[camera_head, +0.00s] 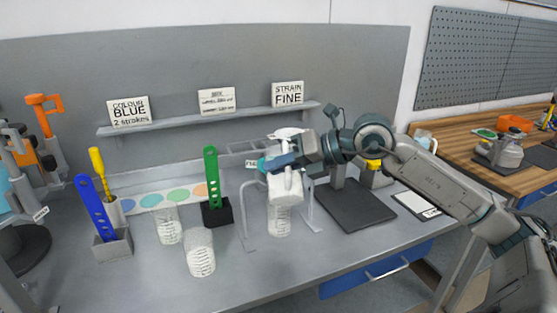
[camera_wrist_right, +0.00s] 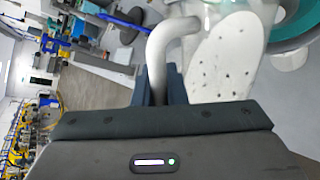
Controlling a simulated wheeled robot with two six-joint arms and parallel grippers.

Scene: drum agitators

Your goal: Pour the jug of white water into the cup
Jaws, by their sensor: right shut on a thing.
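A white jug (camera_head: 286,188) hangs from my right gripper (camera_head: 284,162) above the bench. The gripper is shut on the jug's white handle, which also shows in the right wrist view (camera_wrist_right: 160,52). A clear cup with dark markings (camera_head: 280,222) stands directly below the jug in the head view, and the jug hides its rim. I cannot tell whether they touch or whether liquid is flowing. Two more clear marked cups stand to the left, one farther back (camera_head: 168,226) and one near the front (camera_head: 201,254). My left gripper is not in view.
A grey frame (camera_head: 246,215) stands around the jug and cup. A green slotted paddle in a black holder (camera_head: 217,214) is just left. A blue paddle in a grey holder (camera_head: 112,249) stands farther left. A dark mat (camera_head: 356,208) lies to the right.

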